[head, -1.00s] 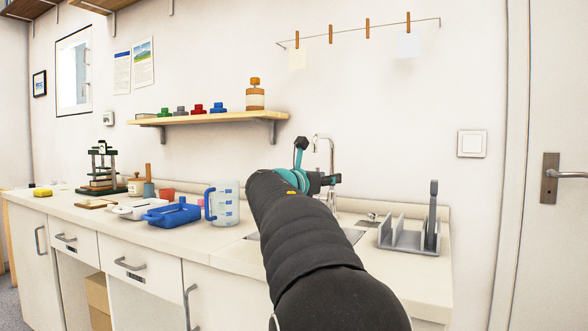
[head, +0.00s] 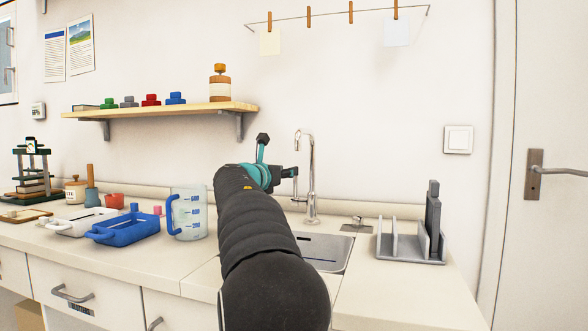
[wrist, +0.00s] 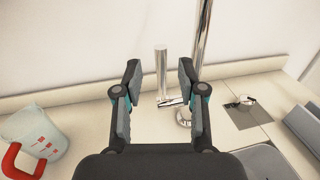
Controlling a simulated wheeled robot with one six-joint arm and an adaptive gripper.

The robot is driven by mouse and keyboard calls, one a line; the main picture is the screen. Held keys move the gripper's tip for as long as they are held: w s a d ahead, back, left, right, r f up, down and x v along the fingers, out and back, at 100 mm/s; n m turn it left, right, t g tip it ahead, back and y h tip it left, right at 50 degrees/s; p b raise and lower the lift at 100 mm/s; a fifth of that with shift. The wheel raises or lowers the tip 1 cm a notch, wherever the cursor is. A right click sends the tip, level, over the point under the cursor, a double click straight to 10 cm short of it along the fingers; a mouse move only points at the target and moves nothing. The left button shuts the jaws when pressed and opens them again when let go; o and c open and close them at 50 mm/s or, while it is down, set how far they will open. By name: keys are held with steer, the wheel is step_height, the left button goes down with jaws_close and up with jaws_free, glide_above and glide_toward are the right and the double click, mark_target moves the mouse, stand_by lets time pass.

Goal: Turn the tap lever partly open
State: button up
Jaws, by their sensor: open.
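The tall chrome tap (head: 312,185) stands behind the sink, with a curved neck. A small silver lever (head: 299,199) seems to stick out to the left, low on the tap. In the wrist view the tap's upright (wrist: 201,55) is at the right finger, and the lever (wrist: 170,102) shows low between the fingers, beside the tap's foot. The downward spout end (wrist: 161,72) also shows between the fingers. My gripper (head: 292,172) is open and empty, left of the tap in the head view; it also shows in the wrist view (wrist: 157,75). I cannot tell whether it touches the tap.
The sink (head: 322,252) lies partly behind my arm. A grey rack (head: 408,245) stands to its right, with a small metal fitting (head: 357,224) nearby. A measuring jug (head: 188,213) and a blue tray (head: 124,228) are on the left. A shelf (head: 165,109) hangs above.

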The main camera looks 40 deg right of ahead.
mark_target(295, 185)
steer(key=shift+p+x, duration=0.45)
steer(key=shift+x, duration=2.7)
jaws_close()
